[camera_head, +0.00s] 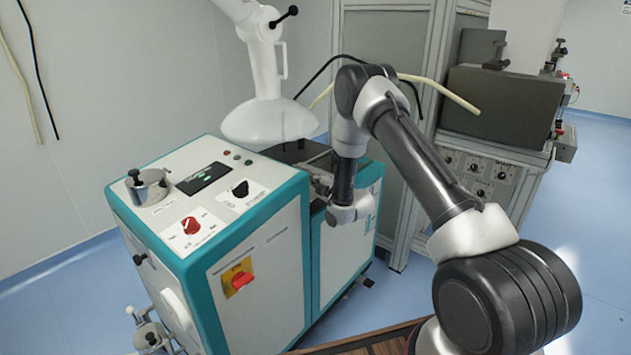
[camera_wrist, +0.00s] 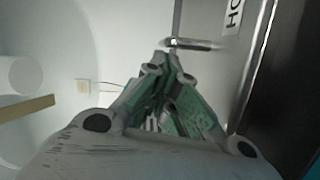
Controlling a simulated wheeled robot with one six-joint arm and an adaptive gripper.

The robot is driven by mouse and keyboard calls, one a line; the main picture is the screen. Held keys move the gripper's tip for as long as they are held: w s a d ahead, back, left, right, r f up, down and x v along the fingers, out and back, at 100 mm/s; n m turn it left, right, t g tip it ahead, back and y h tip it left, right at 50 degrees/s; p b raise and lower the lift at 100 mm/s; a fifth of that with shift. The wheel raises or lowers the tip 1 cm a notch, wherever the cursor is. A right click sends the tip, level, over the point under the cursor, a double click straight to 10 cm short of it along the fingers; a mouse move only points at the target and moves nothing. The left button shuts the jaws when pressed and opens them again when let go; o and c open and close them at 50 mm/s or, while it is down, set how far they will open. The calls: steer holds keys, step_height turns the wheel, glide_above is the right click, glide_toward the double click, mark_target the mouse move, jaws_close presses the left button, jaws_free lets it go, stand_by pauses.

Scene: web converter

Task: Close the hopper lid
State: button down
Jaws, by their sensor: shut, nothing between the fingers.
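In the wrist view, a pale panel with a label starting "HO" (camera_wrist: 233,14) stands at the upper right; I take it for part of the hopper lid, but most of it is out of frame. A shiny metal bar (camera_wrist: 195,44), like a handle, crosses just beyond my fingertips. My gripper (camera_wrist: 162,58) is shut and empty, its green-sided fingers together close to the bar; I cannot tell whether they touch it. In the head view, my gripper (camera_head: 319,184) is by the rear of the teal-and-white machine (camera_head: 262,283), partly hidden, so the lid is not clear there.
A white hood (camera_head: 268,122) on a white arm hangs over the machine's rear. A metal cup (camera_head: 148,187) and knobs sit on its top. A grey cabinet (camera_head: 385,40) stands behind my arm. A dark surface (camera_wrist: 285,75) fills the wrist view's right. Blue floor is open at the right.

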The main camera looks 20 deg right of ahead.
steer(key=shift+d, duration=0.1)
steer(key=w+d, duration=1.2)
steer(key=d, duration=0.5)
steer(key=shift+w+d, duration=0.3)
steer(key=shift+w, duration=0.1)
steer(key=shift+r, duration=0.1)
steer(key=shift+d, duration=0.1)
